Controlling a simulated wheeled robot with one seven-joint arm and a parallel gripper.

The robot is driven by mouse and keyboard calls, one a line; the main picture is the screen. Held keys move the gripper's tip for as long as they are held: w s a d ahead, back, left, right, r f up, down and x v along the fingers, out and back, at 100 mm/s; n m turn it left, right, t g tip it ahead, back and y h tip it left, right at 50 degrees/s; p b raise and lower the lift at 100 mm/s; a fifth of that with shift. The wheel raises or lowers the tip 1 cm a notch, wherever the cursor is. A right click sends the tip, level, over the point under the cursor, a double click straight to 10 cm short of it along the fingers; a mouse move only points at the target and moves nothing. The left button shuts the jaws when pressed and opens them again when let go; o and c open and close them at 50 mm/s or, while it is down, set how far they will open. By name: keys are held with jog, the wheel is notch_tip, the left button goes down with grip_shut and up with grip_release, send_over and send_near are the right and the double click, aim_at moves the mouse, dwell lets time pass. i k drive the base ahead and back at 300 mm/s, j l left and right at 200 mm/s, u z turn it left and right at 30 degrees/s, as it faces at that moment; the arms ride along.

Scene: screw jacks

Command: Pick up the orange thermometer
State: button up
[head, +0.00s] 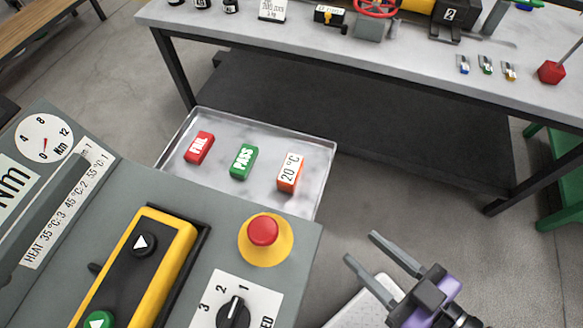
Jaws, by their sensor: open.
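The orange thermometer (285,186) is a small orange block with a white label reading "20 °C". It lies on a grey metal tray (310,149), at the tray's right side. A green block marked PASS (243,162) and a red block marked FAIL (199,147) lie to its left on the same tray. My gripper (361,249) is at the lower right, its two grey fingers apart and empty. It is to the right of and below the thermometer in the picture, clear of it.
A grey control panel (185,185) with a red emergency button (263,230) and a selector knob (233,312) fills the lower left and borders the tray. A workbench (280,35) with several tools stands behind. A green stool (563,182) is at the right edge.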

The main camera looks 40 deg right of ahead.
aim_at(287, 180)
jog(key=k+z, duration=0.15)
jog(key=z, duration=0.25)
jog(key=k+j+z, duration=0.1)
jog(key=z, duration=0.3)
jog(key=k+z, duration=0.35)
jog(key=i+l, duration=0.05)
jog(key=i, duration=0.05)
